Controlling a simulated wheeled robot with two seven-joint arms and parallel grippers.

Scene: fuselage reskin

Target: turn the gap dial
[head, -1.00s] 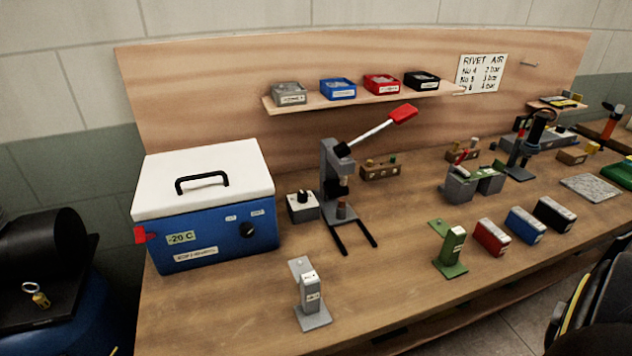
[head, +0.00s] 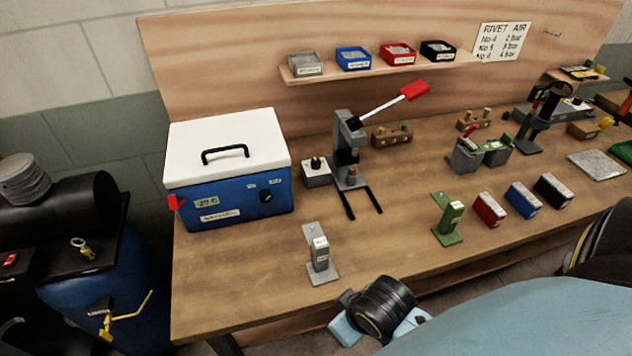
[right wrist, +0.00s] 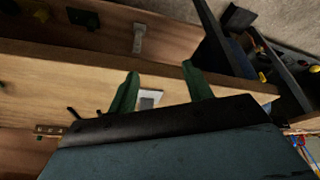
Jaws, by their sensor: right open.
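No label in view reads as a gap dial. A small grey box with a black knob (head: 316,170) stands between the blue cooler and the lever press; it may be the dial. The lever press (head: 352,150) is grey with a red-tipped handle raised to the right. My right gripper (right wrist: 160,88) shows two green fingers spread apart, with nothing gripped. A pale plate-like thing (right wrist: 149,98) shows between and beyond the fingers. In the head view, part of my arm is at the bottom, but its fingers are not seen. My left gripper is not in view.
The blue cooler (head: 235,195) with white lid fills the bench's left. A grey stand (head: 319,257) is near the front edge; a green stand (head: 448,220) and red, blue and black boxes are to its right. A shelf of bins (head: 380,68) hangs behind.

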